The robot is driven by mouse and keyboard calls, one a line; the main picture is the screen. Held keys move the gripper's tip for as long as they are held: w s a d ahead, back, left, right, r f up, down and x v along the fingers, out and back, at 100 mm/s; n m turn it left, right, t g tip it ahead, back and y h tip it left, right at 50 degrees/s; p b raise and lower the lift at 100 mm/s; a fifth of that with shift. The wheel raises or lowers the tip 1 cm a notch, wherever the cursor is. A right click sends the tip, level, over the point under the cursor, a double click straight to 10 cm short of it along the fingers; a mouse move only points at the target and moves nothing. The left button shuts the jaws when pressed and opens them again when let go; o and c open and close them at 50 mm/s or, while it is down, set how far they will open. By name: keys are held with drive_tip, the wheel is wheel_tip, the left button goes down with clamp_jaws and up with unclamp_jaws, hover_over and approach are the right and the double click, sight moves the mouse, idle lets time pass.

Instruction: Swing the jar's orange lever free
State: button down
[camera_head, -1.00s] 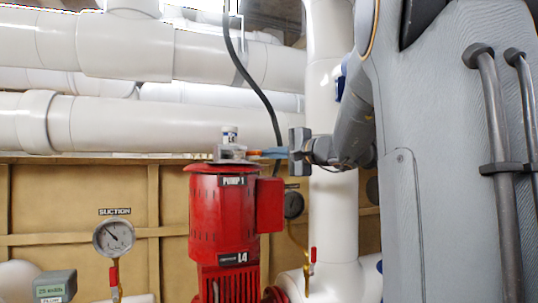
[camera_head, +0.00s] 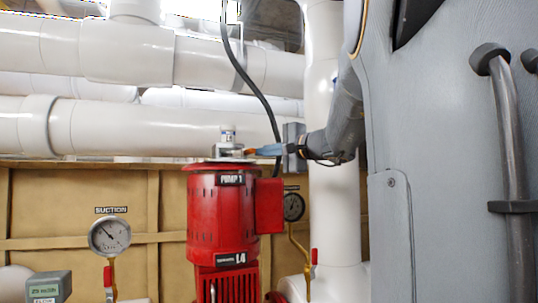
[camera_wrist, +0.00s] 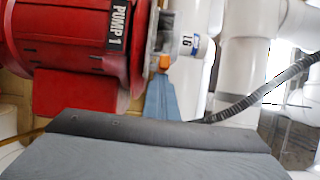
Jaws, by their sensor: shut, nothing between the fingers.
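The jar (camera_head: 228,141) is small and whitish, with a grey base, and sits on top of the red pump. In the wrist view the jar (camera_wrist: 187,45) appears sideways with a label on it. The orange lever (camera_wrist: 164,63) shows as a small orange piece beside the jar, at the tip of my gripper (camera_wrist: 163,78). In the head view my gripper (camera_head: 252,151) has blue fingers, which are shut and reach left to the jar's right side. I cannot tell whether the fingertips touch the lever. Most of the lever is hidden.
The red pump (camera_head: 222,215) stands below the jar, with a side box on its right. A black cable (camera_head: 262,95) hangs behind. A white vertical pipe (camera_head: 333,215) stands behind my arm. Large white pipes (camera_head: 130,128) run across the back. A suction gauge (camera_head: 110,235) is at left.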

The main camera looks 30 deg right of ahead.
drive_tip(key=shift+a+r, duration=0.15)
drive_tip(key=shift+a, duration=0.25)
drive_tip(key=s+d+b, duration=0.4)
drive_tip(key=s+d, duration=0.1)
drive_tip(key=s, duration=0.6)
drive_tip(key=w+a+f+n+g, duration=0.1)
drive_tip(key=a+f+g, duration=0.3)
drive_tip(key=f, duration=0.7)
drive_tip(key=w+a+f+n+g+y, duration=0.1)
drive_tip(key=a+f+g, duration=0.1)
drive_tip(key=a+f, duration=0.65)
drive_tip(key=w+a+f+n+g, duration=0.1)
drive_tip(key=a+f+g, duration=0.25)
drive_tip(key=f, duration=0.95)
drive_tip(key=s+a+f+n+g+h, duration=0.2)
drive_tip(key=s+a+f+n+g, duration=0.2)
drive_tip(key=s+f, duration=0.5)
drive_tip(key=s+a+f+n+g+h, duration=0.2)
drive_tip(key=s+a+f+n, duration=0.6)
drive_tip(key=f, duration=0.9)
drive_tip(key=shift+s+a+f+n+g, duration=0.15)
drive_tip(key=shift+s+a+n+g, duration=0.15)
drive_tip(key=shift+s+a+g, duration=0.4)
